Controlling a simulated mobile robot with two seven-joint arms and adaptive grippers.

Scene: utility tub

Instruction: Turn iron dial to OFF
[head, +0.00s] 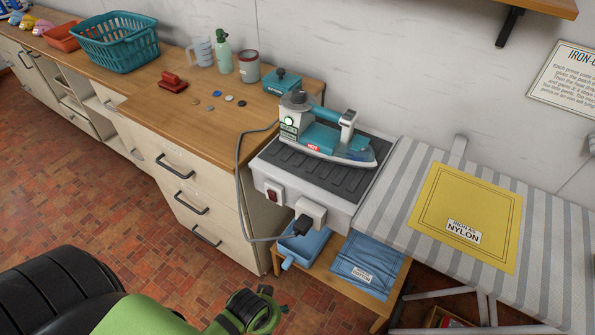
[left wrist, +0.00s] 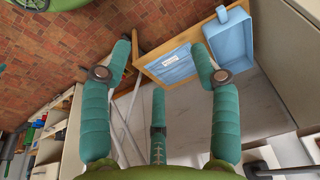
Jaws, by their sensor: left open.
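The teal and grey iron (head: 335,142) rests on a dark ribbed pad on the white iron station (head: 335,205) in the head view. A round grey dial (head: 297,99) sits at the iron's upper left end, above a small green light and a green label too small to read. A red "HOT" label shows on its side. Where the dial points cannot be made out. My left gripper (left wrist: 160,55) shows in the left wrist view with teal fingers spread and nothing between them. It is away from the iron, which that view does not show. My right gripper is not in view.
A grey cord and plug (head: 301,225) hang at the station's front, beside a red switch (head: 273,195). The striped ironing board (head: 400,200) with a yellow cloth (head: 465,210) is to the right. A blue tray (head: 302,246) and blue cloth (head: 365,262) lie on a low shelf.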

